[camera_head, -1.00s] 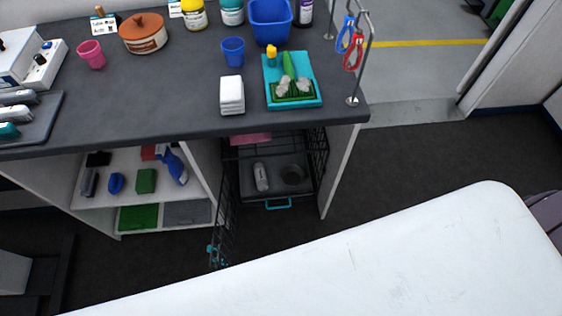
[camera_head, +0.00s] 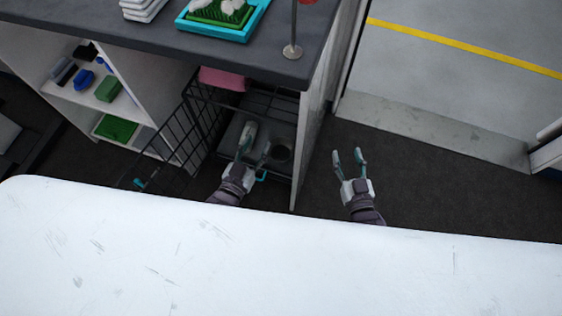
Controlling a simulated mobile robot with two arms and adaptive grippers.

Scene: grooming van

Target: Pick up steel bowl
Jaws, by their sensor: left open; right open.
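My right gripper (camera_head: 347,154) is open and empty over the dark floor, right of the counter's white side panel.
The crate's wire door (camera_head: 180,135) stands open to the left. A pink folded cloth (camera_head: 222,79) lies on top of the crate. The white side panel (camera_head: 311,135) stands between my grippers. A white table (camera_head: 270,265) fills the foreground. Floor on the right is clear.

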